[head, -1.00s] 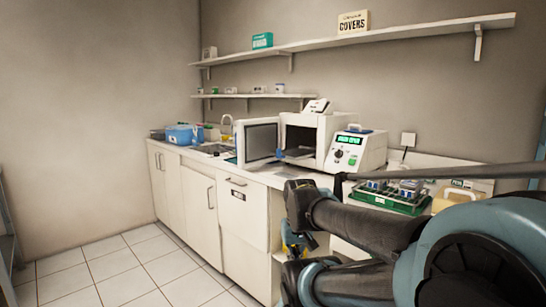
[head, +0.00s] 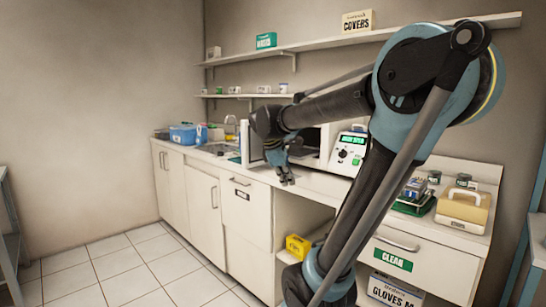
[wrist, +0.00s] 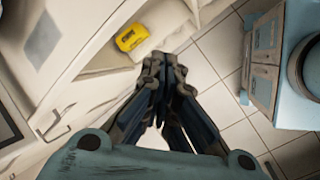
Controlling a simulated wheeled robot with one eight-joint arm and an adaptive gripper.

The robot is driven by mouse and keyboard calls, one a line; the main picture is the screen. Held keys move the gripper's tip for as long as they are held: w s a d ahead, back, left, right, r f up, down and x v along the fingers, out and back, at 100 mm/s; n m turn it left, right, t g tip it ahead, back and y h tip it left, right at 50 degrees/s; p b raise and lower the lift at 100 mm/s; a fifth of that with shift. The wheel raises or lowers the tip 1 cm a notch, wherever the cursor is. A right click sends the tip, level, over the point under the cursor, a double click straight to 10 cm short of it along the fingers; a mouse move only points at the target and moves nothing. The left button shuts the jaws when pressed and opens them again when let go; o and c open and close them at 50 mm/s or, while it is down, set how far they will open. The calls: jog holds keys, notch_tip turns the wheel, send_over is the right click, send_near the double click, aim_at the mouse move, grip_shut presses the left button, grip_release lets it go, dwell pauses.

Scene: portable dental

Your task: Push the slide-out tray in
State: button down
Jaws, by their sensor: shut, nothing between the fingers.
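The slide-out tray (head: 303,152) shows as a dark flat strip in the opening of the white box-shaped unit (head: 325,140) on the counter. My arm covers much of the unit and part of the tray, so I cannot tell how far out the tray stands. The unit's door (head: 254,146) is swung open to the left, partly behind my arm. My gripper (head: 288,182) is shut and empty. It points down near the counter's front edge, in front of the opening and apart from the tray. In the wrist view my gripper (wrist: 163,66) has its fingers together; the tray is not visible there.
A white device with a green display (head: 350,148) stands right of the unit. A yellow box (head: 298,246) sits in the open bay below the counter; it also shows in the wrist view (wrist: 131,37). A tan case (head: 463,210) is at the right. Tiled floor is clear at the left.

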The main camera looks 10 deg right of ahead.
jog(key=w+a+r+n+t+h, duration=0.1)
jog(key=w+a+r+n+h, duration=0.1)
jog(key=w+a+r+n, duration=0.5)
jog(key=w+a+r+n+t+h, duration=0.1)
jog(key=w+a+r+n, duration=0.25)
jog(key=w, duration=0.75)
jog(key=w+d+f, duration=0.6)
jog(key=d, duration=0.3)
jog(key=shift+w+d+f, duration=0.25)
jog(key=shift+d, duration=0.05)
